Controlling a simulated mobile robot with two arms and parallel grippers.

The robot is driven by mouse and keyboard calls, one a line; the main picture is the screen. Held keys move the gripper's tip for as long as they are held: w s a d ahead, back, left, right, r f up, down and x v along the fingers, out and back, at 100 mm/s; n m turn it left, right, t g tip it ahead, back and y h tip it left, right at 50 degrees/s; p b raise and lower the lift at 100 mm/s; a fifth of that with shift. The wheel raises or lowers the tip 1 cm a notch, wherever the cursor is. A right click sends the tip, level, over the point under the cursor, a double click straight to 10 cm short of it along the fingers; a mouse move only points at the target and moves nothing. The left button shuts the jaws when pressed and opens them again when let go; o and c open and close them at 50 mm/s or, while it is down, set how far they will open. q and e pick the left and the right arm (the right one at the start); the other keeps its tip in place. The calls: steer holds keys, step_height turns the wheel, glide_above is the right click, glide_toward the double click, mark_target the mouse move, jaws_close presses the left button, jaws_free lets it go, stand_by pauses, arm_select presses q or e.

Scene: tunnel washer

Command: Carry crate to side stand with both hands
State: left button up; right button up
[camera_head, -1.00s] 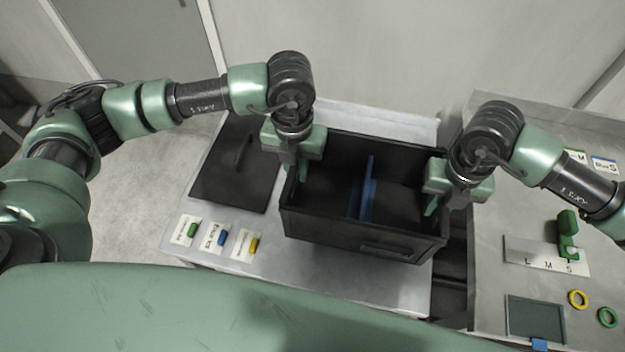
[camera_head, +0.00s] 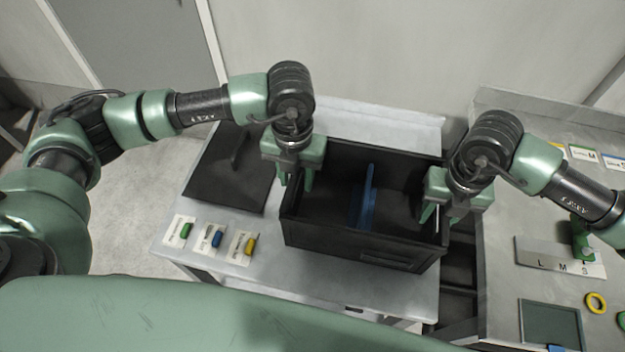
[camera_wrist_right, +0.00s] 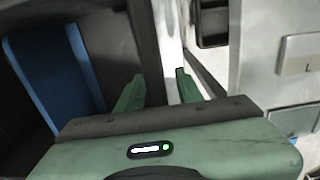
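The black crate (camera_head: 365,245) sits level on the light table with the coloured tags, its near edge toward me. A blue divider (camera_head: 368,195) stands inside it. My left gripper (camera_head: 293,180) is open at the crate's left wall, one finger on each side of the rim. My right gripper (camera_head: 436,216) is open at the right wall. In the right wrist view, its fingers (camera_wrist_right: 158,90) are spread with the crate's dark wall (camera_wrist_right: 146,40) between them. Whether any finger touches a wall is unclear.
A dark flat panel with a handle (camera_head: 225,180) lies left of the crate. To the right, across a dark gap, a grey counter (camera_head: 495,260) holds a lettered plate (camera_head: 560,257) and a yellow ring (camera_head: 596,303).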

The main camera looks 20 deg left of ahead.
arm_select(q)
steer(key=shift+r, duration=0.1)
step_height(320, 180, up, 12)
steer(key=shift+f, duration=0.2)
steer(key=shift+r, duration=0.1)
arm_select(e)
steer(key=shift+r, duration=0.3)
step_height(320, 180, up, 12)
steer(key=shift+f, duration=0.25)
arm_select(q)
steer(key=shift+s, duration=0.1)
arm_select(e)
steer(key=shift+f, duration=0.1)
